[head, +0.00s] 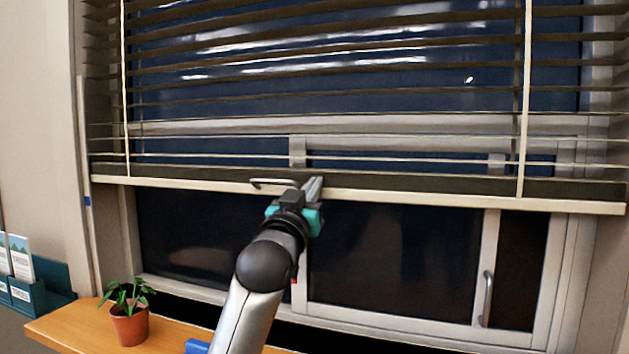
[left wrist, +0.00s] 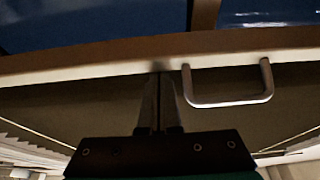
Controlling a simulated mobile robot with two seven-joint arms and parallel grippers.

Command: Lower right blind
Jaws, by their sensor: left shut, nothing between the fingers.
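The blind (head: 420,185) hangs over the window, partly lowered, with its slats spread and its pale bottom rail crossing the middle of the head view. A metal handle (head: 272,183) sticks out from the bottom rail. My left gripper (head: 314,186) is shut and empty at the rail, just right of the handle in the head view. In the left wrist view, the shut fingers (left wrist: 160,98) point at the rail (left wrist: 90,68), and the handle (left wrist: 232,102) is beside them on the right, not between them. Whether the fingertips touch the rail cannot be told. My right gripper is not in view.
A wooden shelf (head: 75,325) below the window bears a potted plant (head: 129,325) at the lower left. Leaflets (head: 20,257) stand in a rack further left. The window has a handle (head: 487,298) at the lower right. The area below the rail is open.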

